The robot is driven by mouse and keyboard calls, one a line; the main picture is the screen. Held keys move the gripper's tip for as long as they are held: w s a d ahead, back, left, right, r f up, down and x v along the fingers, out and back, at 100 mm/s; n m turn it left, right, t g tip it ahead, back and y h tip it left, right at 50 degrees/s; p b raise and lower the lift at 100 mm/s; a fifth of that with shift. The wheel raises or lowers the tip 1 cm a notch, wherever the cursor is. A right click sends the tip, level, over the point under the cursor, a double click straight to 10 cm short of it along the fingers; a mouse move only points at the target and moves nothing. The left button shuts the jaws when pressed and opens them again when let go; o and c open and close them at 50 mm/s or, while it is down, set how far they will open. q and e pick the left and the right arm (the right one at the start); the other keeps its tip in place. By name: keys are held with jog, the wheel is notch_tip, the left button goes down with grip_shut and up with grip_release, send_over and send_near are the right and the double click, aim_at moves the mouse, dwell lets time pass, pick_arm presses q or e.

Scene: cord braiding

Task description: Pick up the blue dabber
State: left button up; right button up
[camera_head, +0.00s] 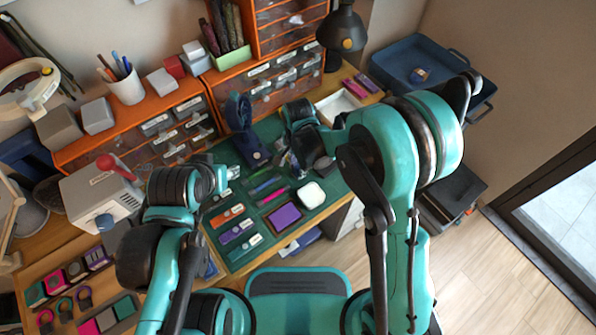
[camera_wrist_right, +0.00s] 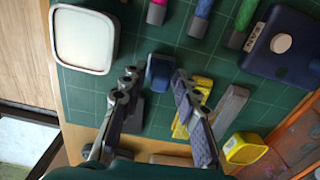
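A small blue block-like piece (camera_wrist_right: 159,72), which looks like the blue dabber, rests on the green mat (camera_wrist_right: 222,75) in the right wrist view. My right gripper (camera_wrist_right: 155,78) is open, with one finger on each side of the blue piece. Whether either finger touches it I cannot tell. In the head view my right gripper (camera_head: 298,158) is over the right part of the mat and its own arm partly hides it; I cannot make out the blue piece there. My left gripper (camera_head: 222,172) is over the mat's left edge, too small to tell its opening.
A white square container (camera_wrist_right: 84,38) lies left of the gripper. A navy box with a pale knob (camera_wrist_right: 285,45), a yellow round-cornered item (camera_wrist_right: 243,148) and a grey bar (camera_wrist_right: 225,108) lie right. Several coloured pens (camera_wrist_right: 200,18) lie beyond. Orange drawer cabinets (camera_head: 265,80) stand behind the mat.

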grip_shut()
jog(key=shift+r, duration=0.5)
jog(key=r, duration=0.1)
jog(key=r+p, duration=0.2)
jog(key=r, duration=0.1)
jog(key=shift+d, duration=0.35)
jog(key=s+d+r+p, duration=0.4)
jog(key=d+r, duration=0.2)
jog(key=d, duration=0.4)
jog(key=shift+s, duration=0.2)
